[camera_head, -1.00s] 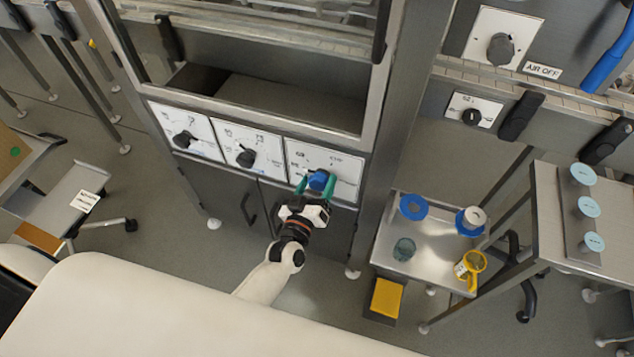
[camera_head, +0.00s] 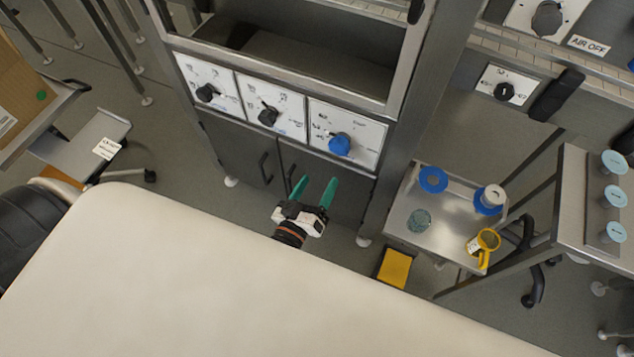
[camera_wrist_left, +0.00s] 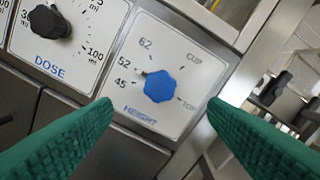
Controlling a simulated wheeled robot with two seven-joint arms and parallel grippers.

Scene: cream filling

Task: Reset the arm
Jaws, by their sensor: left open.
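My left gripper (camera_head: 314,192) is open and empty, with green fingers spread apart. It is below and in front of the machine's panel and touches nothing in the head view. The blue HEIGHT knob (camera_head: 340,144) sits on the right-hand white panel. In the left wrist view the blue knob (camera_wrist_left: 160,86) shows between the two green fingertips (camera_wrist_left: 160,104), some way beyond them, with marks 45, 52, 62, CUP and TOP around it. The black DOSE knob (camera_head: 268,116) is to its left. My right gripper is not in view.
A side table (camera_head: 590,170) bears several pale blue discs. My white body fills the lower foreground.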

